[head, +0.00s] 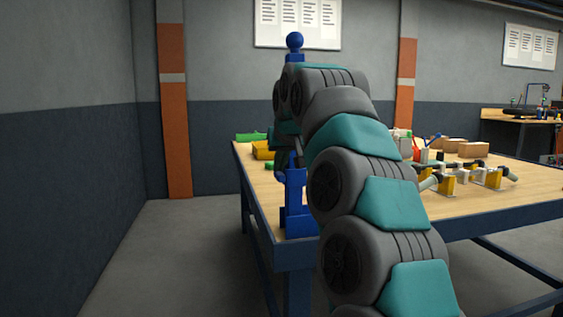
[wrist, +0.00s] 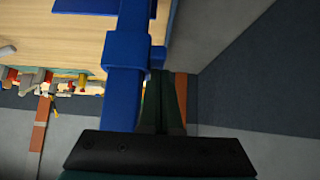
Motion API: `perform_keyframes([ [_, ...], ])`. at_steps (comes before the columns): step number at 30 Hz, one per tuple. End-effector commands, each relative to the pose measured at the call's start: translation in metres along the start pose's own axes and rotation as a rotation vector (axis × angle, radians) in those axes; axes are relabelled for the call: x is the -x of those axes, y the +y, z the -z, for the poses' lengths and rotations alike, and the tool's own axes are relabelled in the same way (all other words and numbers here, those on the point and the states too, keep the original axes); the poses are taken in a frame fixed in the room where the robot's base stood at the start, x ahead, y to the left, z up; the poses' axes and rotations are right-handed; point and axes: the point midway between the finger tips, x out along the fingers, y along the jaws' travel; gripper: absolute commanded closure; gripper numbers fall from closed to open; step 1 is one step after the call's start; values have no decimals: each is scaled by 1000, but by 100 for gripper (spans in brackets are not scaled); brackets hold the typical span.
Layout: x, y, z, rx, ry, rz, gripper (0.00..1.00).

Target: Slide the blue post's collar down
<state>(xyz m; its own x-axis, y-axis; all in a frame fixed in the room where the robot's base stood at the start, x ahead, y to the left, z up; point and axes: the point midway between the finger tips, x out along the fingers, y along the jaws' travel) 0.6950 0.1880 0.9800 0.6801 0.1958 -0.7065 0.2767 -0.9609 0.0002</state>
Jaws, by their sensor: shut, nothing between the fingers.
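The blue post (head: 295,58) has a round ball top and stands at the near left corner of the table. My arm hides most of its middle in the head view. In the wrist view, which is upside down, the post (wrist: 126,95) runs up the picture. Its blue collar (wrist: 126,50) wraps around it, with a small lug (wrist: 157,58) on the right side. My gripper (wrist: 162,82) is shut and empty beside the post, its fingertips close to the lug. I cannot tell whether they touch it.
The wooden table (head: 468,205) carries yellow-and-grey fixtures (head: 447,184), cardboard boxes (head: 473,150) and a green piece (head: 251,137) behind the post. Open floor (head: 185,260) lies left of the table, up to the wall.

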Motion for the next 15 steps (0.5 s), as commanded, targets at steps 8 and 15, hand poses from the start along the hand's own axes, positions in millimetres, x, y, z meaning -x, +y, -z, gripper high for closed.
perform_keyframes([
  [8,-1,0,-1,0,0,0,100],
  [15,-21,2,-21,0,-5,-2,100],
])
